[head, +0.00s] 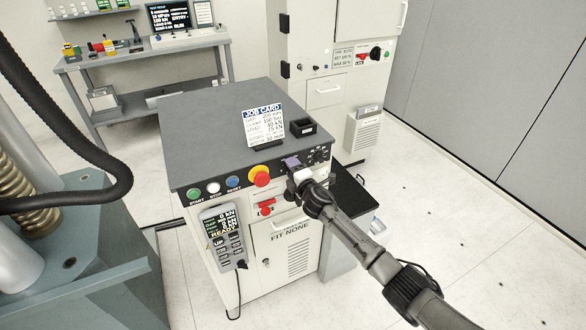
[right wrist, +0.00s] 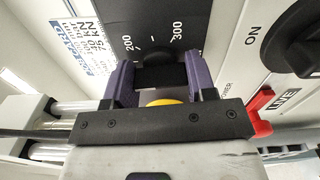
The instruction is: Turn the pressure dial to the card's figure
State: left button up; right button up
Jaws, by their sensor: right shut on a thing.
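My right gripper (head: 292,163) reaches the upper front panel of the grey-topped cabinet (head: 215,110). In the right wrist view its two purple fingers (right wrist: 161,77) are closed on the black pressure dial (right wrist: 160,60), one on each side. Scale marks 200 and 300 show beyond the dial; the dial's exact setting is hard to read. In the head view the gripper mostly hides the dial. The white job card (head: 264,124) stands on the cabinet top, with figures too small to read surely. My left gripper is not in view.
A yellow and red emergency button (head: 259,176) sits left of the gripper. Green, white and blue buttons line the panel further left. A pendant (head: 223,236) hangs below them. A small black tray (head: 303,127) stands beside the card. A red switch (right wrist: 262,105) lies close to the gripper.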

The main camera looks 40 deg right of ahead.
jog(key=n, duration=0.3)
jog(key=shift+n, duration=0.3)
jog(key=shift+n+p, duration=0.45)
jog(key=shift+n, duration=1.25)
jog(key=o, duration=0.9)
jog(key=shift+o, duration=0.2)
